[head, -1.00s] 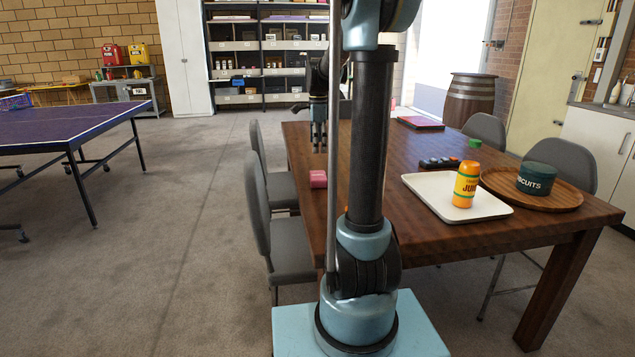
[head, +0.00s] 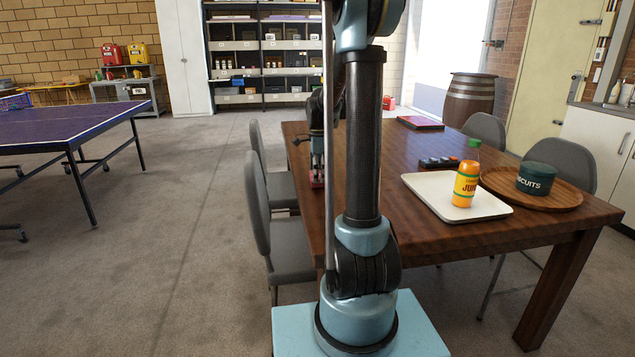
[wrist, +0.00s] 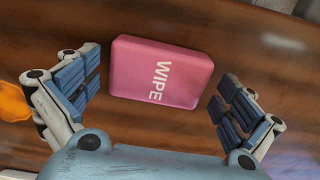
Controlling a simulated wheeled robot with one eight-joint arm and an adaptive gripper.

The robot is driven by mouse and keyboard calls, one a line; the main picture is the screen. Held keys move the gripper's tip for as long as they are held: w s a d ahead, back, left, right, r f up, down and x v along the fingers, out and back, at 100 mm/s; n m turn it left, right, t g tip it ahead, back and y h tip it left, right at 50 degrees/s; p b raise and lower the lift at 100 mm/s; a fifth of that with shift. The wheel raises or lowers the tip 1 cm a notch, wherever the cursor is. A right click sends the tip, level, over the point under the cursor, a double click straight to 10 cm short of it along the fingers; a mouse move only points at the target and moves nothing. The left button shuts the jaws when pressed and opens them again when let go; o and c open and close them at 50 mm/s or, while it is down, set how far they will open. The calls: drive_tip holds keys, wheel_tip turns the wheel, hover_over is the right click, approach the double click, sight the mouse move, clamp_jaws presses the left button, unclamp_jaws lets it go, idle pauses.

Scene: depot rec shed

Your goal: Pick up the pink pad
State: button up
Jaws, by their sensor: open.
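The pink pad (wrist: 161,72) lies on the brown wooden table and bears the word "WIPE". In the wrist view it sits between the two blue-padded fingers of my gripper (wrist: 158,98), with a gap on each side. The fingers are open and hold nothing. In the head view my gripper (head: 317,170) is low over the left side of the table, at the pad (head: 317,180), which is mostly hidden behind it.
A white tray (head: 436,204) with an orange juice bottle (head: 466,184) stands to the right on the table (head: 440,238). A round wooden tray (head: 562,203) holds a green biscuit tin (head: 536,179). Grey chairs (head: 262,215) stand along the table's left side.

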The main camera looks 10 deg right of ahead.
drive_tip(key=shift+f, duration=0.35)
drive_tip(key=c, duration=1)
drive_tip(key=shift+r, duration=0.15)
wheel_tip(320, 180, up, 10)
drive_tip(key=shift+f, duration=0.1)
